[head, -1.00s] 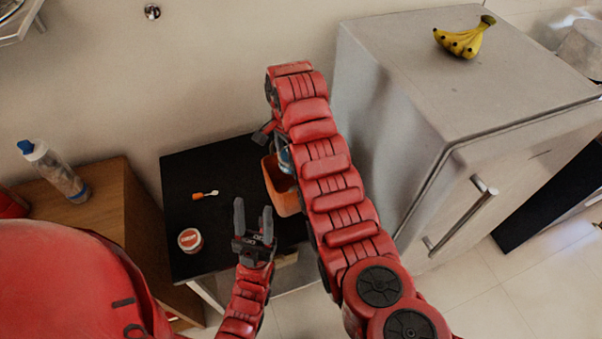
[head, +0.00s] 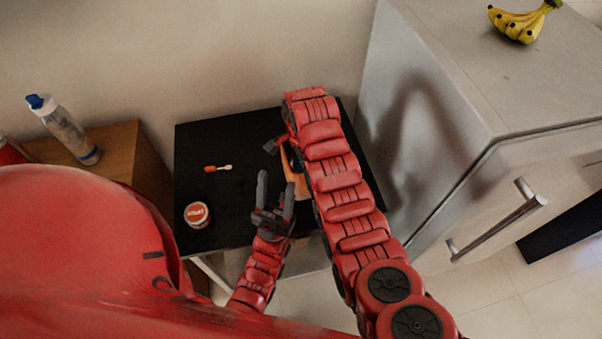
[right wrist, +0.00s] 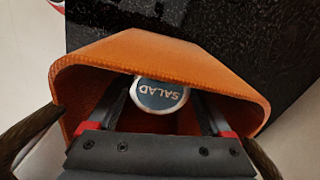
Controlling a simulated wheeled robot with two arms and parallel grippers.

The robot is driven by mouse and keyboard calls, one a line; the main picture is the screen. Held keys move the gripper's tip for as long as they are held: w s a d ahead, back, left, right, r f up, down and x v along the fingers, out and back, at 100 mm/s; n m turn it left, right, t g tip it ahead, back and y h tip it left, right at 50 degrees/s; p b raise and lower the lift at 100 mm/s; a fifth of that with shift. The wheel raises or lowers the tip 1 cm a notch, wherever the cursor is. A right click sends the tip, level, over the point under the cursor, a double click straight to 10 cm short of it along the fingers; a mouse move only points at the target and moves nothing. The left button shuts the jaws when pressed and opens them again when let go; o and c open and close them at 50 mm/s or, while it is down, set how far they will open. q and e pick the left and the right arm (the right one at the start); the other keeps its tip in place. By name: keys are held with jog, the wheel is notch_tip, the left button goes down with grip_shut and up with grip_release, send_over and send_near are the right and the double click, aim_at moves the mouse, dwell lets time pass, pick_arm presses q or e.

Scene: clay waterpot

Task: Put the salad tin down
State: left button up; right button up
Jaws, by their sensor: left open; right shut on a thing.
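The salad tin, with a blue top lettered SALAD (right wrist: 160,94), is between the fingers of my right gripper (right wrist: 165,108), which is shut on it. In the right wrist view, tin and fingers are within the mouth of an orange pot (right wrist: 165,48); whether the tin touches its bottom is hidden. In the head view the pot (head: 296,180) stands on the black table (head: 235,145), mostly covered by my right arm, and the tin cannot be made out. My left gripper (head: 275,192) is open and empty, just left of the pot.
A small jar with a red label (head: 197,215) and an orange-and-white utensil (head: 217,168) lie on the table's left part. A bottle (head: 65,130) stands on a wooden cabinet (head: 120,150) at left. A grey fridge (head: 440,110) with bananas (head: 520,22) on top bounds the right.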

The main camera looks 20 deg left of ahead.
jog(key=shift+d+f, duration=0.1)
jog(key=shift+f, duration=0.45)
notch_tip(320, 180, down, 3)
jog(key=shift+r+p, duration=0.2)
jog(key=shift+p, duration=0.2)
jog(key=shift+f, duration=0.2)
jog(key=shift+f, duration=0.1)
jog(key=o, duration=1.4)
jog(key=shift+c, duration=0.2)
